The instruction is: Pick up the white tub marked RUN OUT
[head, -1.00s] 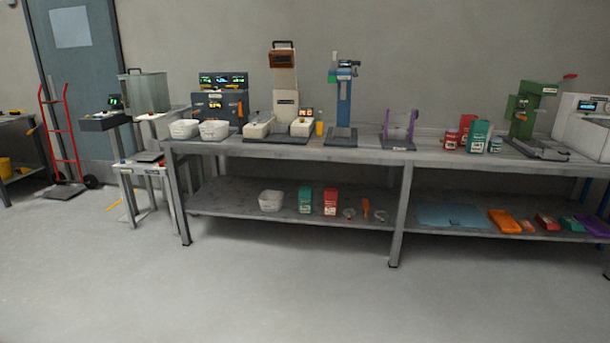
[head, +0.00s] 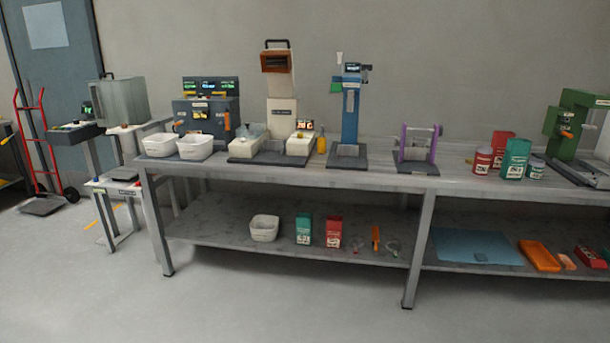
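Two white tubs stand side by side on the left end of the bench top, a left one (head: 159,145) and a right one (head: 195,147). A third white tub (head: 264,228) stands on the lower shelf. The markings on the tubs are too small to read, so I cannot tell which one says RUN OUT. Neither of my grippers shows in the head view.
The grey bench (head: 300,175) runs across the view, with clear floor in front. A dark control box (head: 207,110), a cream machine (head: 281,95) and a blue press (head: 350,110) stand on it. Green (head: 304,229) and red (head: 333,232) boxes are on the lower shelf.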

